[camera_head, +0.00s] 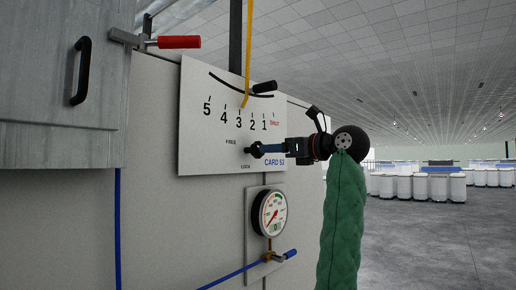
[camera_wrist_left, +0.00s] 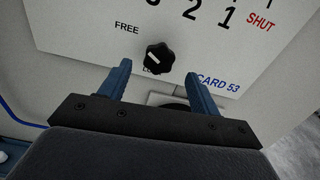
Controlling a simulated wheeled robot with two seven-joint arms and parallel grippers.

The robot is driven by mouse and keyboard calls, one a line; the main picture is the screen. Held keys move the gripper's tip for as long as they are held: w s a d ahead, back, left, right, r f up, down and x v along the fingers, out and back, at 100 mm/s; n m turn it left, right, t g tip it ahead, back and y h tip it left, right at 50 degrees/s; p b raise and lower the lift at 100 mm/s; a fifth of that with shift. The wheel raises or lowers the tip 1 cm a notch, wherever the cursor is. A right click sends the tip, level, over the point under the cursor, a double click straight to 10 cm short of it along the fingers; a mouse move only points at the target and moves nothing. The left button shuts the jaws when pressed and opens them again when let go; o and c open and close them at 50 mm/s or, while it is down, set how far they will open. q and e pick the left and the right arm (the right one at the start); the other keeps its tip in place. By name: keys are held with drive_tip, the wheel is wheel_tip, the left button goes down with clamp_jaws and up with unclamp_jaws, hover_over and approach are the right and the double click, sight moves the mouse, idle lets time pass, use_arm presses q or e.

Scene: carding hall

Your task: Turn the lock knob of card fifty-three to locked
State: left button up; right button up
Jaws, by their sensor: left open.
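The white panel (camera_head: 195,125) marked CARD 53 is on the grey wall; it also shows in the left wrist view (camera_wrist_left: 85,42). Its black lock knob (camera_wrist_left: 159,58) has a white mark on its left side, on the side of the FREE label. The LOCK label below the knob is partly hidden. My left gripper (camera_head: 257,149) reaches the panel from the right in the head view. In the left wrist view its blue fingers (camera_wrist_left: 157,70) are open, one on each side of the knob's lower end, with no clear contact. My right gripper is not in view.
Above the knob is a numbered scale with a yellow pointer (camera_head: 248,60) and a black handle (camera_head: 264,87). A round gauge (camera_head: 269,213) and a blue-handled valve (camera_head: 284,256) are below. A red-handled lever (camera_head: 179,42) and a grey cabinet (camera_head: 35,110) are left.

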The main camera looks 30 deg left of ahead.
sight(257, 149)
use_arm(q)
drive_tip(key=shift+w+a+p, duration=0.15)
drive_tip(key=shift+a+p, duration=0.85)
drive_tip(key=shift+a, duration=0.7)
drive_tip(key=shift+w+a+p, duration=0.1)
drive_tip(key=shift+a+p, duration=0.85)
drive_tip(key=shift+a, duration=0.75)
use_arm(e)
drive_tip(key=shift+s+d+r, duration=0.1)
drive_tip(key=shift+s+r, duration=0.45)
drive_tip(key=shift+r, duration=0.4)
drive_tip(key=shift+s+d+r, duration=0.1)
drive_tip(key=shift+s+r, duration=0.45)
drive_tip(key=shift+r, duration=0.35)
use_arm(q)
drive_tip(key=c, duration=1)
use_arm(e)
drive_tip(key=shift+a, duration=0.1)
